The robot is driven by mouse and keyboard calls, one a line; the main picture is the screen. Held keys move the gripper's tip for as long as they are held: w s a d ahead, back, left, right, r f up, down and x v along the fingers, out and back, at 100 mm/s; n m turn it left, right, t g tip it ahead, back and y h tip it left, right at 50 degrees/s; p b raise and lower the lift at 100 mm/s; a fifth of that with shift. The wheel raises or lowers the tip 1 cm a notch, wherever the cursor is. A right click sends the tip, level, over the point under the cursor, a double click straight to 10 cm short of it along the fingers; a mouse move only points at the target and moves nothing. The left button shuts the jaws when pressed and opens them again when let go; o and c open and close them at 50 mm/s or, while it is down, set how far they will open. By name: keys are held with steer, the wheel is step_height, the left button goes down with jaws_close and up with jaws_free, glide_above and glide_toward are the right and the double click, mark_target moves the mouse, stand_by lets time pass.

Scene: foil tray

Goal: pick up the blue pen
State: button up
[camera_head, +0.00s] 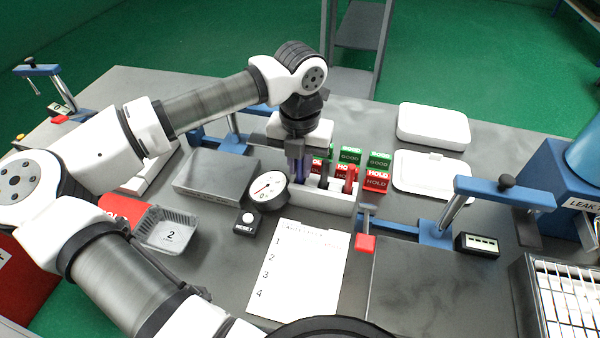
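My gripper (297,168) points straight down over the left end of a white slotted holder (328,200) on the grey workbench. A dark blue-violet upright shape (302,172) shows at the fingertips and looks like the blue pen. Its lower end meets or passes behind the holder. I cannot tell whether the fingers are closed on it, as they are small and overlap it in this view.
A round dial gauge (267,190) stands just left of the holder. Red and green HOLD and GOOD blocks (377,170) are close behind and right. A numbered sheet (300,270) lies in front. White cases (433,126) lie back right.

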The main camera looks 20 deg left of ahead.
steer(key=shift+c, duration=1.3)
jaws_close()
